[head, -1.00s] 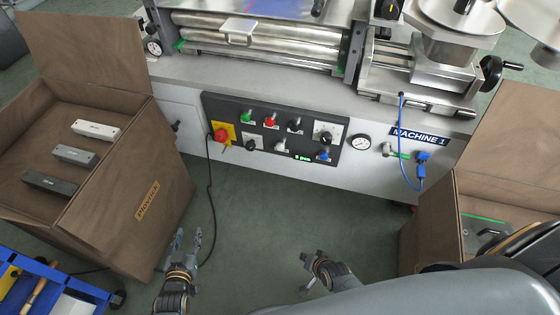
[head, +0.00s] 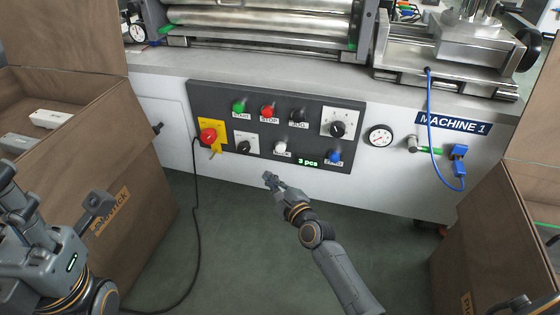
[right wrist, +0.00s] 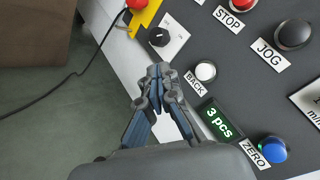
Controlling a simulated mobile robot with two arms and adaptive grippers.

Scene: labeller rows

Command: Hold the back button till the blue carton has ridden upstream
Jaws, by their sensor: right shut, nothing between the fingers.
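The white back button (head: 281,147) sits in the lower row of the dark control panel (head: 225,100). In the right wrist view it is the white round button (right wrist: 205,71) above the BACK label. My right gripper (head: 270,180) is shut and empty, just below the panel in the head view. In the right wrist view its closed fingertips (right wrist: 158,72) are to the left of the button, apart from it in the picture. My left gripper (head: 55,192) is open and empty at the lower left, in front of a brown box. No blue carton shows in any view.
Nearby are the red emergency knob (head: 208,135), a black knob (head: 243,147), the blue ZERO button (head: 334,156) and a display reading 3 pcs (head: 308,162). Open brown boxes stand left (head: 140,220) and right (head: 480,240). A black cable (head: 196,230) hangs to the floor.

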